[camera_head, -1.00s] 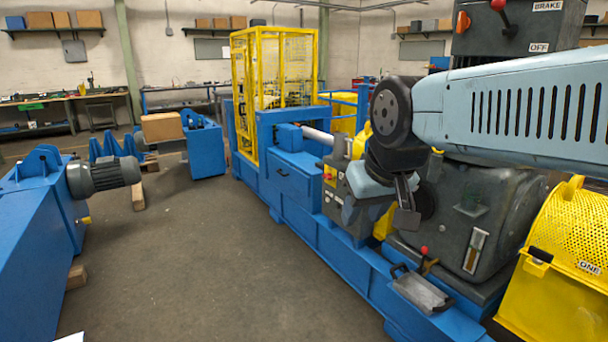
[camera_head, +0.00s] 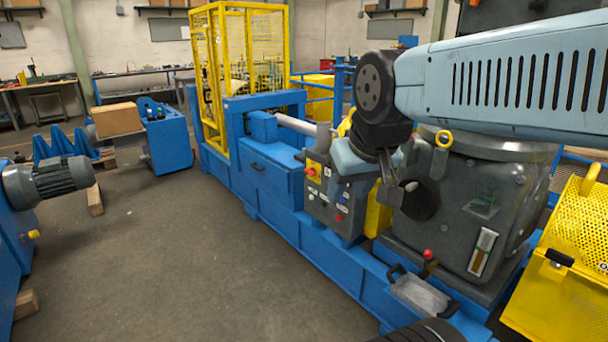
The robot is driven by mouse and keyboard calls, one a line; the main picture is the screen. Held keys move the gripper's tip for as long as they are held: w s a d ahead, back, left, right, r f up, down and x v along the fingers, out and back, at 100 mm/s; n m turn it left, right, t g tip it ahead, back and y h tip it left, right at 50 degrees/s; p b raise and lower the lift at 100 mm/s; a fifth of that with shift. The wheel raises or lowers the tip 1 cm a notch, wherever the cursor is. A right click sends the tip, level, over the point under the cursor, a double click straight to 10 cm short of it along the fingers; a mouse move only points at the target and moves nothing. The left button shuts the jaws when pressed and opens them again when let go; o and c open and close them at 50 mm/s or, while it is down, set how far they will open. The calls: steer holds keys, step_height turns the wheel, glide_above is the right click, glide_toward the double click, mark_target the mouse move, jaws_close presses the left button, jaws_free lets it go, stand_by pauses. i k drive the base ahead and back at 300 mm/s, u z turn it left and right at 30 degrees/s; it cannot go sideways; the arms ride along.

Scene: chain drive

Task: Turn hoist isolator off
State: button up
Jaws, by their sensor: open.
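No label reading hoist isolator can be made out. A yellow plate with a red switch (camera_head: 314,171) is on the grey control cabinet (camera_head: 330,207) at the middle of the blue machine bed; I cannot tell if it is the isolator or how it is set. More small buttons and labels sit below it. My gripper (camera_head: 392,191) is open and empty, in front of the dark grey gearbox (camera_head: 470,205) and right of the cabinet in the picture. My arm's wrist hides part of the cabinet's right side.
The blue machine bed (camera_head: 270,205) runs diagonally, with a yellow cage (camera_head: 238,70) at its far end. A red-knobbed lever (camera_head: 428,255) and grey tray (camera_head: 420,292) are at the near side. A perforated yellow guard (camera_head: 565,285) stands right. A motor (camera_head: 50,181) is left. The floor between is clear.

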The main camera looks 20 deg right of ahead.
mark_target(313, 172)
steer(key=z, duration=0.05)
steer(key=i, duration=1.85)
steer(key=z, duration=0.5)
